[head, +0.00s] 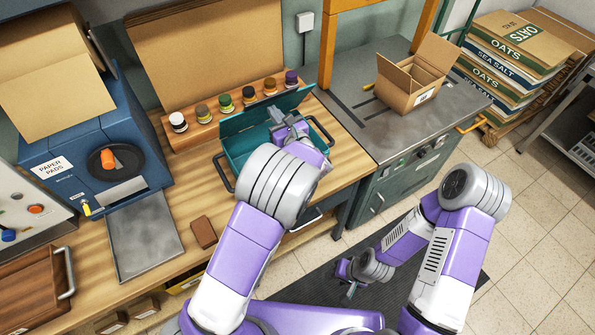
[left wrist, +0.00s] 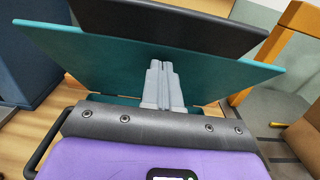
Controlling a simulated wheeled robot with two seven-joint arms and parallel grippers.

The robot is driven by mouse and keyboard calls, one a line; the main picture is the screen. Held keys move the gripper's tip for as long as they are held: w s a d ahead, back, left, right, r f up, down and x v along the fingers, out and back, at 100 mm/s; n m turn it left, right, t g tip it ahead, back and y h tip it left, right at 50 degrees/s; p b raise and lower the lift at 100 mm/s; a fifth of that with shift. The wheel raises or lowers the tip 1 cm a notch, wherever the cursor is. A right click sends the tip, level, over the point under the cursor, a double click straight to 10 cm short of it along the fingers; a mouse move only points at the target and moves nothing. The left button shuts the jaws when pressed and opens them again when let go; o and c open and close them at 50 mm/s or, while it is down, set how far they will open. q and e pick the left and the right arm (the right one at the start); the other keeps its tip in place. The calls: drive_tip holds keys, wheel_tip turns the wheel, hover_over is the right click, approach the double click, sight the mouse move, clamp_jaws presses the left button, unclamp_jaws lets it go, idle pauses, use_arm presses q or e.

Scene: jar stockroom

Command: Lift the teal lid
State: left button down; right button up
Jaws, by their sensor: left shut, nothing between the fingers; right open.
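The teal lid (head: 250,118) stands tilted up at the back edge of the teal box (head: 229,165) on the wooden counter. The lid (left wrist: 100,62) fills much of the left wrist view as a broad slanted panel. My left gripper (head: 278,114) is over the box, close to the front face of the lid. Its fingers (left wrist: 160,72) are shut and empty, in front of the lid; I cannot tell whether they touch it. My left arm hides part of the box. My right gripper (head: 350,279) is open and low above the dark floor mat, away from the box.
A rack (head: 212,127) of several small jars stands right behind the lid. A blue machine (head: 110,130) and a grey plate (head: 143,235) are to the left. A brown block (head: 203,232) lies on the counter. An open carton (head: 405,92) stands on the metal bench to the right.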

use_arm(q)
drive_tip(key=shift+w+a+r, duration=0.15)
drive_tip(key=shift+w+a, duration=0.3)
drive_tip(key=shift+w, duration=0.1)
drive_tip(key=shift+x, duration=2.15)
drive_tip(key=shift+r, duration=0.1)
drive_tip(key=shift+f+b+x, duration=0.2)
drive_tip(key=shift+b+x, duration=0.15)
drive_tip(key=shift+x, duration=0.65)
drive_tip(key=shift+f+b+x, duration=0.2)
drive_tip(key=shift+b+x, duration=0.1)
drive_tip(key=shift+x, duration=0.65)
